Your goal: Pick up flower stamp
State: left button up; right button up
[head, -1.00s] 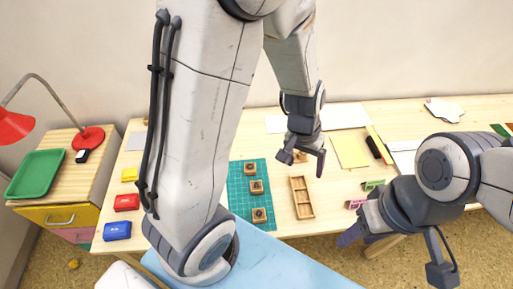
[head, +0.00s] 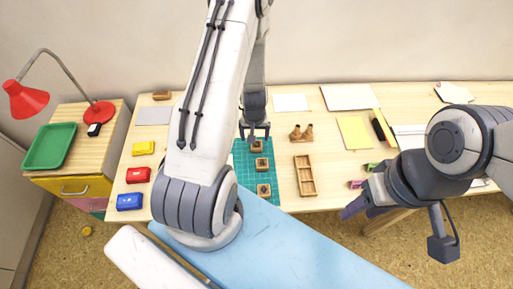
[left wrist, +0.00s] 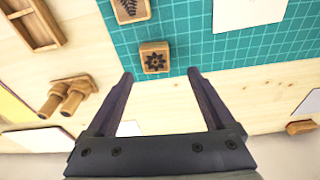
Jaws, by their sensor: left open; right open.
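The flower stamp (left wrist: 155,57), a small wooden block with a dark flower mark, lies at the edge of the green cutting mat in the left wrist view. In the head view it is the farthest block (head: 257,146) on the mat, partly behind my left gripper. My left gripper (head: 255,137) is open and empty above it. In the left wrist view the stamp lies just beyond the gap between the fingertips (left wrist: 160,73). My right gripper (head: 400,229) is open and empty near the table's front edge at the right.
A fern block (left wrist: 130,9) and another block (head: 264,190) share the mat (head: 243,165). A wooden tray (head: 305,176) and two handled wooden pieces (head: 301,133) stand right of it. Blue (head: 130,201), red (head: 138,175) and yellow (head: 143,148) inkpads line the left side.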

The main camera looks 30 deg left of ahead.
aim_at(257, 144)
pick_arm(q)
jog(key=f, duration=0.4)
jog(key=shift+w+d+f, duration=0.15)
jog(key=shift+d+f, duration=0.1)
grip_shut()
jog(key=shift+r, duration=0.15)
jog(key=shift+w+r, duration=0.1)
jog(key=shift+r, duration=0.2)
jog(key=r, duration=0.2)
jog(key=d+r, duration=0.1)
jog(key=shift+s+r, duration=0.2)
jog(key=shift+r, duration=0.2)
jog(key=s+d+r, duration=0.4)
jog(key=d+r, duration=0.2)
jog(key=d, duration=0.3)
jog(key=shift+s+d+r+p, duration=0.15)
jog(key=shift+s+d+p, duration=0.1)
jog(key=shift+d+p, duration=0.15)
